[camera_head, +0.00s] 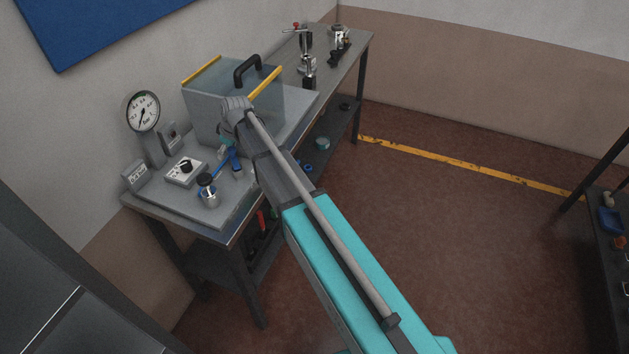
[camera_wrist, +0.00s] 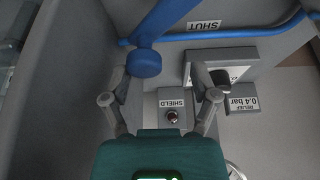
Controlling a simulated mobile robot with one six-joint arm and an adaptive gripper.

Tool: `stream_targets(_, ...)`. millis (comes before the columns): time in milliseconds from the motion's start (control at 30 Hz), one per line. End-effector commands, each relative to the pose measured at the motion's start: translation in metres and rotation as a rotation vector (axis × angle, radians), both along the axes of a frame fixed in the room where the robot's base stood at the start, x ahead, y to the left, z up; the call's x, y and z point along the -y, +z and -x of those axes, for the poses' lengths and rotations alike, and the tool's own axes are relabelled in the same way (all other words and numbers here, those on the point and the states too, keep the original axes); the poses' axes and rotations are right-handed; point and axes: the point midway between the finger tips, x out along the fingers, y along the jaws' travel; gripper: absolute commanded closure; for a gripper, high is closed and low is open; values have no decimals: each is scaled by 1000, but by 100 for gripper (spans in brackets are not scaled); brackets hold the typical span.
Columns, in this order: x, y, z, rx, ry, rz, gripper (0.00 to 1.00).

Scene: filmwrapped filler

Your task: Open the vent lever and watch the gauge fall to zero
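The blue vent lever (camera_wrist: 146,61) reaches in from the top of the wrist view, its rounded end just ahead of my gripper (camera_wrist: 158,82). The fingers are spread apart with nothing between them; I cannot tell whether either touches the lever. A SHUT label (camera_wrist: 205,26) lies near a thin blue rod (camera_wrist: 255,34). In the head view the blue lever (camera_head: 222,166) is beside a dark-capped metal fitting (camera_head: 208,190), and my arm hides most of the gripper. The round white gauge (camera_head: 142,111) stands at the bench's back left; its needle points downward, and its numbers are too small to read.
A clear shield box (camera_head: 203,102) with yellow edges and a black handle stands behind my wrist. A knob box (camera_head: 185,170) sits left of the lever. The wrist view shows a SHIELD plate (camera_wrist: 172,103) with a small lamp and a RELIEF 0.4 bar label (camera_wrist: 243,103). Open floor lies right.

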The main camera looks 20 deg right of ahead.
Motion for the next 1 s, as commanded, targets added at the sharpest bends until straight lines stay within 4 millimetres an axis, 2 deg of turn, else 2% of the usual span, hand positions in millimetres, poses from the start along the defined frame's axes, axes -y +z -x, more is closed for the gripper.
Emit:
stream_targets(200,-5,0,3,-2,142,0,25)
stream_targets(300,-1,14,6,-2,138,1,25)
stream_targets(1000,19,74,19,-1,135,1,25)
